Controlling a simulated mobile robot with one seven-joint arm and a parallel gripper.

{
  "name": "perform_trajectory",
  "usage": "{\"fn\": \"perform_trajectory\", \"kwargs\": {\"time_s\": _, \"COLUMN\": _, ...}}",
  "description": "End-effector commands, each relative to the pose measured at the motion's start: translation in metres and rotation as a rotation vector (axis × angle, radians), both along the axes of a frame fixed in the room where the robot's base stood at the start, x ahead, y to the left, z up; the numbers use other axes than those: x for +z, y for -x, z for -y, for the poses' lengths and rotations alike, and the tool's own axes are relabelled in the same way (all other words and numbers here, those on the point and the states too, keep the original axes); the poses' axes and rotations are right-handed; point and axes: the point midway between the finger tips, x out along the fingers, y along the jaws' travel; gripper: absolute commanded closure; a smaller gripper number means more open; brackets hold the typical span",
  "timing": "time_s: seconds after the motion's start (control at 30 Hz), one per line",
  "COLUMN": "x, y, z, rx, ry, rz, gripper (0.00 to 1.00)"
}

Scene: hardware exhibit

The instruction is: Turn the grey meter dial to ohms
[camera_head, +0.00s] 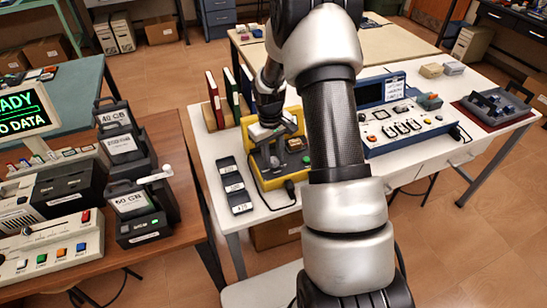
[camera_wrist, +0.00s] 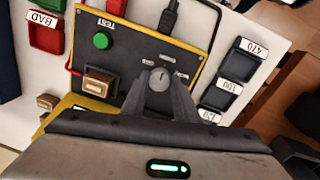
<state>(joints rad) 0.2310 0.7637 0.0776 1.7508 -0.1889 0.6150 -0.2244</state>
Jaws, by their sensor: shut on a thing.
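The grey meter dial (camera_wrist: 160,77) is a round knob on a dark panel (camera_wrist: 185,50) with a yellow edge. In the wrist view my gripper (camera_wrist: 161,86) has its two fingers closed on either side of the dial, touching it. A light pointer mark shows on the dial's face. Small white labels lie around it, too small to read. In the head view the yellow-edged meter (camera_head: 254,172) stands on the white table, with my gripper (camera_head: 268,137) over it. The dial is hidden there.
A green TEST button (camera_wrist: 101,41) and a brass-coloured block (camera_wrist: 98,83) sit on the panel. Labelled dark trays (camera_wrist: 234,67) and a red BAD tray (camera_wrist: 45,36) lie beside it. A blue-edged console (camera_head: 405,128) stands to the right. A black cable (camera_wrist: 169,18) leaves the meter.

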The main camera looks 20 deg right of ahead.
Motion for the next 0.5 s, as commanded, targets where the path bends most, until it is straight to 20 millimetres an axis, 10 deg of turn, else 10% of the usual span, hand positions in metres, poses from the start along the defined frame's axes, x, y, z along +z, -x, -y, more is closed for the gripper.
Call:
{"fn": "perform_trajectory", "kwargs": {"time_s": 0.43, "x": 0.0006, "y": -0.0003, "z": 0.0003, "rx": -0.011, "ry": 0.001, "rz": 0.001, "gripper": 0.95}}
{"fn": "perform_trajectory", "kwargs": {"time_s": 0.5, "x": 0.0005, "y": -0.0003, "z": 0.0003, "rx": -0.011, "ry": 0.001, "rz": 0.001, "gripper": 0.63}}
